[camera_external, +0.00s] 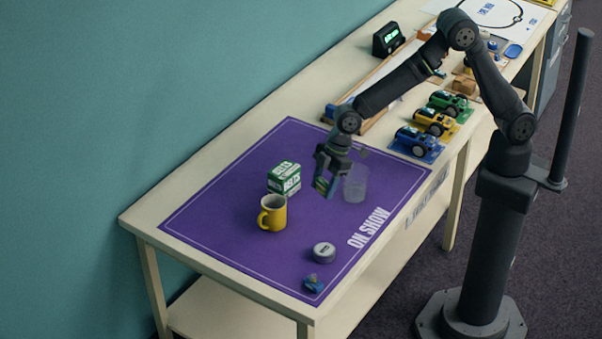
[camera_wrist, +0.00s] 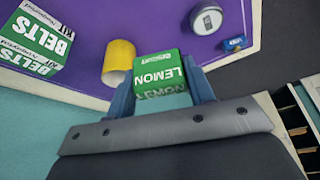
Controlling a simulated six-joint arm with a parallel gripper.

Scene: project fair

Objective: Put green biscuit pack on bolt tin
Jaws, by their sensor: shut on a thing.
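My gripper (camera_external: 326,183) is shut on a green biscuit pack and holds it above the purple mat. In the wrist view the pack (camera_wrist: 158,68) shows white "LEMON" lettering, upside down, between the two blue-grey fingers of my gripper (camera_wrist: 161,90). A round grey tin with a pale label on its lid, which looks like the bolt tin (camera_external: 324,252), sits on the mat near its front edge. The tin also shows at the top of the wrist view (camera_wrist: 207,19), apart from the pack. Its label is too small to read.
A yellow mug (camera_external: 272,214) and a green-white "BELTS" box (camera_external: 284,178) stand left of my gripper. A clear cup (camera_external: 355,184) stands close on its right. A small blue item (camera_external: 313,284) lies near the tin. Toy cars (camera_external: 417,141) stand at the right. The mat's left part is clear.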

